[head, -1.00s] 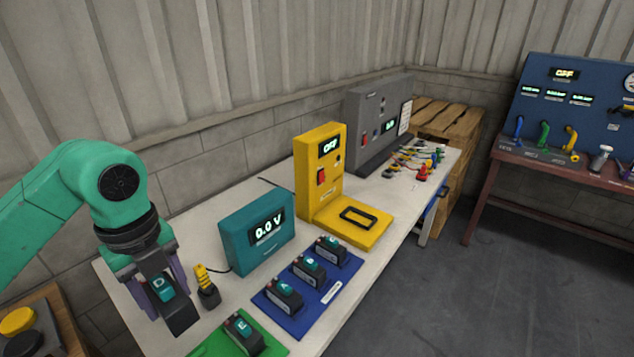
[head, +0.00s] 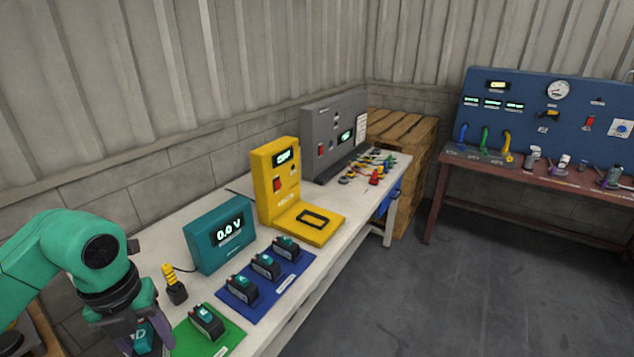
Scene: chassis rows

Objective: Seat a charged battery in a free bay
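My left gripper (head: 146,345) is at the bottom left of the head view, shut around a dark battery with a teal face marked D (head: 139,336). Its lower part is cut off by the picture edge. A similar battery (head: 207,320) lies on the green mat (head: 232,337). Three more batteries, the nearest one (head: 242,288) among them, lie in a row on the blue mat (head: 276,289). The yellow unit (head: 277,185) reads OFF, and its base has a dark-rimmed rectangular recess (head: 312,219) that looks empty. My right gripper is out of view.
A teal meter (head: 216,240) reads 0.0 V, with a yellow-and-black probe (head: 174,285) beside it. A grey unit (head: 333,130) and coloured connectors (head: 370,170) are at the bench's far end. A blue panel (head: 545,120) stands over a brown bench (head: 565,190). Grey floor is clear.

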